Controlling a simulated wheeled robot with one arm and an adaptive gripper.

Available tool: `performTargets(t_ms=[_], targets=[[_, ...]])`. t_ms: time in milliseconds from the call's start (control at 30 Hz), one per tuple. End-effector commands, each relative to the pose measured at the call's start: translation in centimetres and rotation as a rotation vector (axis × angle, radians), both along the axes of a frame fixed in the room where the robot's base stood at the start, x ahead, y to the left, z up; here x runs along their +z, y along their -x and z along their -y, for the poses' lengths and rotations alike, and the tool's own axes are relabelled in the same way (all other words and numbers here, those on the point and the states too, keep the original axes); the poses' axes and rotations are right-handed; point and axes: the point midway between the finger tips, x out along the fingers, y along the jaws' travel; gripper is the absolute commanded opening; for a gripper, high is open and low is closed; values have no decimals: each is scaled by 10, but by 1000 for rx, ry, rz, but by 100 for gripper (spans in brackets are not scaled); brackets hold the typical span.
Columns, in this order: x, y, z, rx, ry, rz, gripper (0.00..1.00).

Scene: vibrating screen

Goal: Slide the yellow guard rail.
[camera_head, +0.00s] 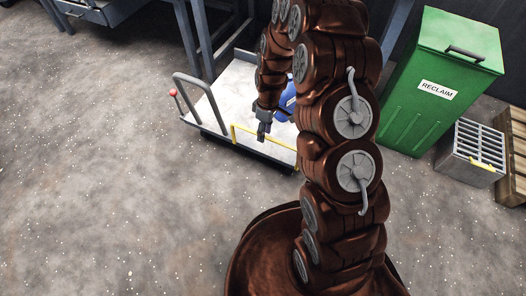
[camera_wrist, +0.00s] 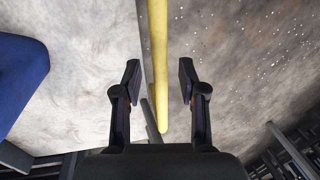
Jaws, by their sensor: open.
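The yellow guard rail (camera_head: 262,146) runs along the near edge of the flat cart in the head view. In the wrist view the rail (camera_wrist: 159,60) comes down from the top and ends between the two fingers. My gripper (camera_wrist: 158,82) is open, with one finger on each side of the rail and a gap to both. In the head view my gripper (camera_head: 263,132) hangs close over the rail near its left end. My arm hides part of the cart and whatever lies behind it.
The flat cart (camera_head: 222,85) has a grey push handle (camera_head: 202,98) with a red knob (camera_head: 173,93) at its left. A blue object (camera_head: 286,102) sits on it, also in the wrist view (camera_wrist: 18,72). A green RECLAIM bin (camera_head: 420,110) and a grey slatted crate (camera_head: 472,150) stand right. Floor at left is clear.

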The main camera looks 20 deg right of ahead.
Motion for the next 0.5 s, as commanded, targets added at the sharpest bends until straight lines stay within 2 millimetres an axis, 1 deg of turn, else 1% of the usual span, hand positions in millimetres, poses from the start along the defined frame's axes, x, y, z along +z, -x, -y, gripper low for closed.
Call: performTargets(t_ms=[167, 500], targets=[[5, -1, 1, 0, -1, 1, 41], [32, -5, 4, 0, 0, 3, 41]])
